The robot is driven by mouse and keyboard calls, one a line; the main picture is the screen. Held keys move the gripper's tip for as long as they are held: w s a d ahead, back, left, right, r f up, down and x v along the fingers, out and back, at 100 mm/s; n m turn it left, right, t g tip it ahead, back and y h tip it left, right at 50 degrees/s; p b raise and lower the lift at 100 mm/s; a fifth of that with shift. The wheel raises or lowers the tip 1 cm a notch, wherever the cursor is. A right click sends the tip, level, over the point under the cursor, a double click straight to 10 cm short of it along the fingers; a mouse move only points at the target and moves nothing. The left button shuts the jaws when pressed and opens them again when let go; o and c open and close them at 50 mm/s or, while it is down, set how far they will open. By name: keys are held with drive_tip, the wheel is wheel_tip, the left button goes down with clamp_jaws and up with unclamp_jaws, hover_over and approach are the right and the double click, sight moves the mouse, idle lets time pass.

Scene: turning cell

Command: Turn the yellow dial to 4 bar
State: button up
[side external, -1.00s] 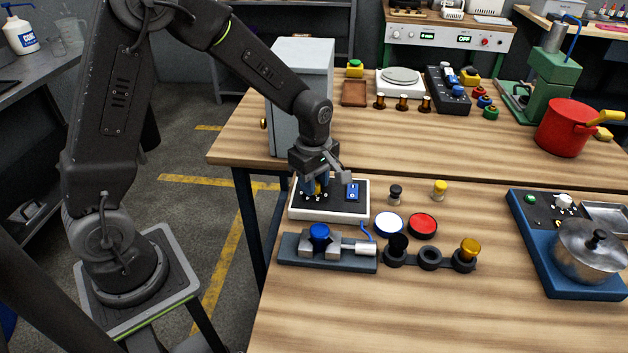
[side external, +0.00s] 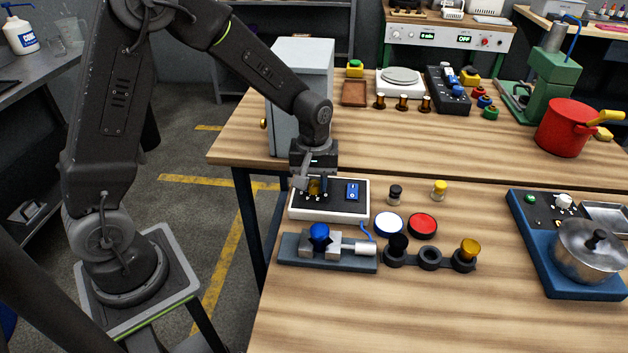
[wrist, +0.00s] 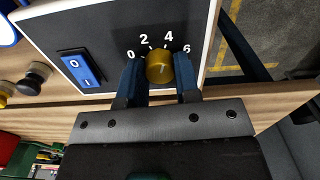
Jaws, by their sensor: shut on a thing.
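The yellow dial (wrist: 160,67) sits on a black panel (wrist: 95,32) with a white border, and the numbers 0, 2, 4 and 6 are printed around it. My gripper (wrist: 158,74) is shut on the dial, with one dark blue finger on each side. I cannot tell for sure which number the dial points to. In the side view the dial (side external: 314,187) shows partly between the fingers of my gripper (side external: 315,191), which comes down from above. The fingers hide part of the scale there.
A blue rocker switch (wrist: 80,68) is beside the dial on the same panel; it also shows in the side view (side external: 352,191). A vice-like fixture (side external: 360,262) with a blue part stands in front. A grey cabinet (side external: 300,75) stands close behind my wrist.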

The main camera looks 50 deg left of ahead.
sight(314, 184)
drive_tip(key=shift+m, duration=0.4)
drive_tip(key=o, duration=0.9)
wheel_tip(314, 184, up, 14)
drive_tip(key=shift+f, duration=0.1)
idle(0.4)
drive_tip(key=s+d+r+m+t, duration=0.1)
drive_tip(key=s+m+t, duration=0.1)
drive_tip(key=s, duration=0.4)
drive_tip(key=s+r+m+t, duration=0.1)
drive_tip(key=s+r+m, duration=0.1)
drive_tip(key=s+m, duration=0.2)
drive_tip(key=s+d+r+m+t, duration=0.1)
drive_tip(key=s+m+t, duration=0.1)
drive_tip(key=s, duration=0.6)
drive_tip(key=shift+s+d+r+m+t, duration=0.3)
drive_tip(key=shift+s+m, duration=0.1)
drive_tip(key=shift+m, duration=0.1)
